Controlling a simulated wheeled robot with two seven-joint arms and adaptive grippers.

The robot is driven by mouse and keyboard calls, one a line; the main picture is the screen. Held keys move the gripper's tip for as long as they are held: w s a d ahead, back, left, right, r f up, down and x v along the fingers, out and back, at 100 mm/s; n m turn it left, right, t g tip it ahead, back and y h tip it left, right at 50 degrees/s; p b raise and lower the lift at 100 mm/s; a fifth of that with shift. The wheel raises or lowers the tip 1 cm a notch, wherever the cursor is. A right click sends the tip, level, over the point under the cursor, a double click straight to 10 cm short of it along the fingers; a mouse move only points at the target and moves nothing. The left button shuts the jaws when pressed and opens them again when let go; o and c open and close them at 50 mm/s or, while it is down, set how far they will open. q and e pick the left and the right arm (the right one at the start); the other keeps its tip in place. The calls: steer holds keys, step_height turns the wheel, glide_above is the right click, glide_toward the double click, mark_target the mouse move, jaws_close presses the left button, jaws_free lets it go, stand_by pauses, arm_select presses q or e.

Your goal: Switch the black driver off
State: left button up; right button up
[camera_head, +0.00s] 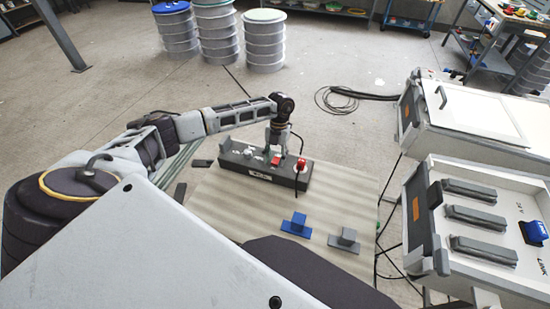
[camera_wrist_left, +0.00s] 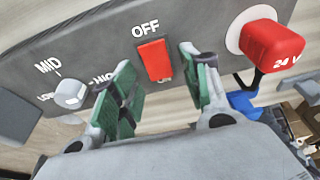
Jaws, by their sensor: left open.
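The black driver (camera_head: 238,166) is a long dark box on the table, and it also shows across the left wrist view (camera_wrist_left: 110,40). Its red rocker switch (camera_wrist_left: 154,60) has OFF printed above it and a partly hidden label below; I cannot tell which side is pressed. My left gripper (camera_wrist_left: 162,84) is open, its green-padded fingers on either side of the switch's lower part, with nothing between them clearly gripped. In the head view the left gripper (camera_head: 279,147) points down over the driver. I cannot tell whether it touches. My right gripper is not in view.
A white knob (camera_wrist_left: 70,93) marked MID is left of the switch. A red 24 V plug (camera_wrist_left: 272,42) with a cable is at the right. A blue block (camera_head: 296,224) and a grey block (camera_head: 344,239) stand on the table (camera_head: 225,200). White cases (camera_head: 475,225) stand at right.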

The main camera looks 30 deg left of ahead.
mark_target(277, 158)
arm_select(q)
steer(key=v, duration=1.1)
steer(key=shift+r, duration=0.4)
steer(key=shift+f, duration=0.1)
